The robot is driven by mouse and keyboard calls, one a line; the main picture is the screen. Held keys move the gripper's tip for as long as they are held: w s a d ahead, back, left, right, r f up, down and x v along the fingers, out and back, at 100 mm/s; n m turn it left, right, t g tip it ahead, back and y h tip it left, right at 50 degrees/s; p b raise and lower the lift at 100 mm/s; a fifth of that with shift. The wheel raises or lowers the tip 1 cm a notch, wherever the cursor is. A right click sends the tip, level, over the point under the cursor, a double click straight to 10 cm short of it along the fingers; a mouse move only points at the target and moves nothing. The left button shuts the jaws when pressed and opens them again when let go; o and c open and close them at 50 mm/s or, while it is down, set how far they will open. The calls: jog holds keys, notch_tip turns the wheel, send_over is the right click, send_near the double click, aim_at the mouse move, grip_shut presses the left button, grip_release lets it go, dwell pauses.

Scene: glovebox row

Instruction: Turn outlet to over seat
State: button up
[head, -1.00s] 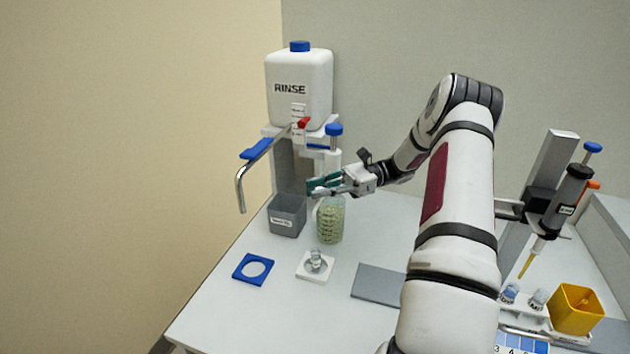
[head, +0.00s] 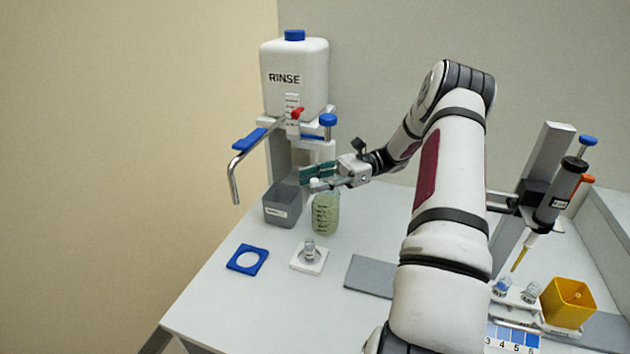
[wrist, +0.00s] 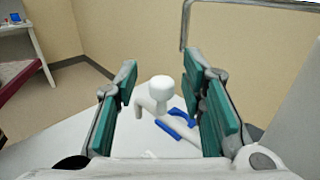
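The rinse station's bent metal outlet pipe (head: 235,180) points out to the left and turns down at its end, with a blue lever (head: 249,139) on its upper part. A metal pipe also shows at the top of the wrist view (wrist: 185,25). A flat blue square with a round hole (head: 247,259), perhaps the seat, lies on the table at front left. My gripper (head: 313,178) is open beside the station, right of the outlet. In the wrist view its teal pads (wrist: 172,92) stand apart, with a white rounded knob (wrist: 160,88) between them, not visibly gripped.
A grey bin (head: 284,205) and a jar of greenish content (head: 325,215) stand below my gripper. A small clear vial (head: 309,247) stands on a white base. The white RINSE tank (head: 295,80) rises behind. A pipette stand (head: 545,180) and yellow box (head: 568,302) are at right.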

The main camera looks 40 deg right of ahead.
jog(key=v, duration=1.2)
dwell(0.6)
